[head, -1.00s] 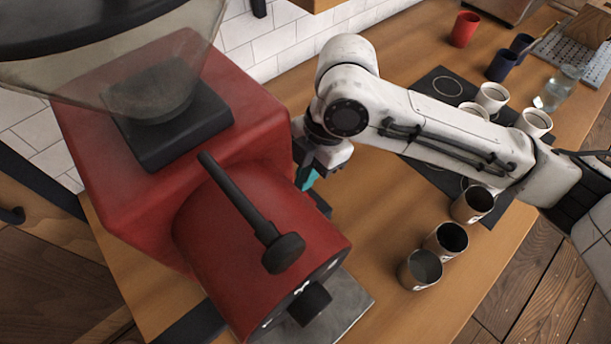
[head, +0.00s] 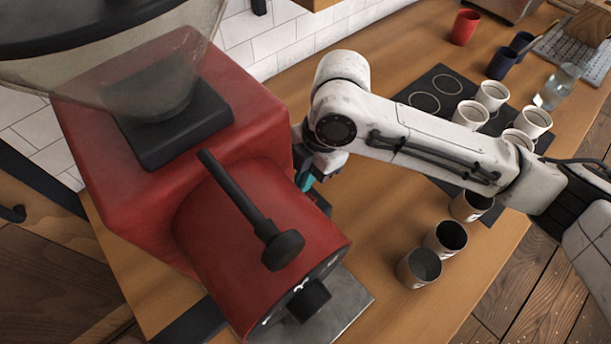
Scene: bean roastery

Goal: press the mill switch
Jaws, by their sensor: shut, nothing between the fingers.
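The red mill (head: 110,150) with its clear hopper (head: 60,80) on top fills the left of the head view. A black lever (head: 240,200) with a round knob crosses its red drum (head: 200,230). My gripper (head: 307,182) is shut and empty, at the right side of the mill. Only a little of it shows, with a teal part at its end. The mill switch cannot be made out; that side of the mill is turned away from the view. I cannot tell whether the fingertips touch the mill.
Three dark-inside cups (head: 419,267) stand on the wooden counter (head: 370,225) right of the mill. White cups (head: 491,96) stand on a black mat (head: 423,90) beyond my arm. A red cup (head: 464,27), blue cups (head: 502,64) and a glass (head: 557,87) are farther back.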

